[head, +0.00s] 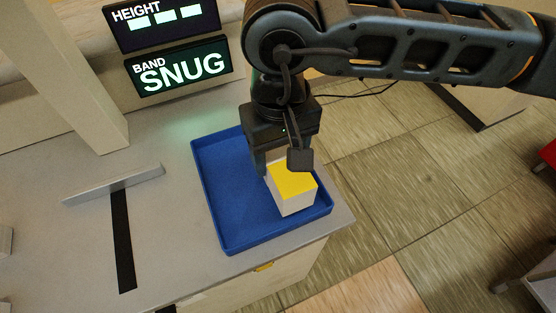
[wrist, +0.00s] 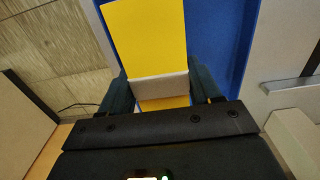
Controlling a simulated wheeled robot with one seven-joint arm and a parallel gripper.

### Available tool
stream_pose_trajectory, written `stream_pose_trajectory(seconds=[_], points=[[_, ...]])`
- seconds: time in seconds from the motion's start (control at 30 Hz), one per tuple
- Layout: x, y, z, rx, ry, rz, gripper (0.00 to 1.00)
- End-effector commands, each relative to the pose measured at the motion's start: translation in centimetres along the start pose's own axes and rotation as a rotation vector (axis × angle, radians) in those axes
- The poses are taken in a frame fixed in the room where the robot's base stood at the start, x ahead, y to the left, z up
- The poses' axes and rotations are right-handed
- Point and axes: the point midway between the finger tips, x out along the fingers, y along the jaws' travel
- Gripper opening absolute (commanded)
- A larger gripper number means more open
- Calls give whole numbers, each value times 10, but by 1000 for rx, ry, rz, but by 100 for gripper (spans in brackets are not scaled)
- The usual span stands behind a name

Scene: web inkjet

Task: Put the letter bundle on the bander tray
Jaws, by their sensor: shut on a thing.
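The letter bundle (head: 291,193) is a white block with a yellow top. In the head view it is at the right end of the blue tray (head: 230,218), inside its outline. I cannot tell whether it touches the tray floor. My gripper (head: 280,164) points down and is shut on the bundle, with a finger on each side. In the wrist view the bundle's yellow face (wrist: 147,38) and white band show between the fingers of my gripper (wrist: 160,88). Blue tray floor (wrist: 211,35) shows beside it.
A display reading HEIGHT (head: 160,20) and one reading BAND SNUG (head: 180,66) stand behind the tray. A pale post (head: 70,75) and a low grey bar (head: 115,184) are on the counter (head: 165,230) to the left. The counter's edge is close to the tray's right side.

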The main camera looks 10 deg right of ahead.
Motion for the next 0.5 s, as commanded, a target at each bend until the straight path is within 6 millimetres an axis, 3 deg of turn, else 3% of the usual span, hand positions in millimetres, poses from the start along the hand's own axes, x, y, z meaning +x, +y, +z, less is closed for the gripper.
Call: stream_pose_trajectory(seconds=[0.5], points=[[42,-2,-3,1,0,0,15]])
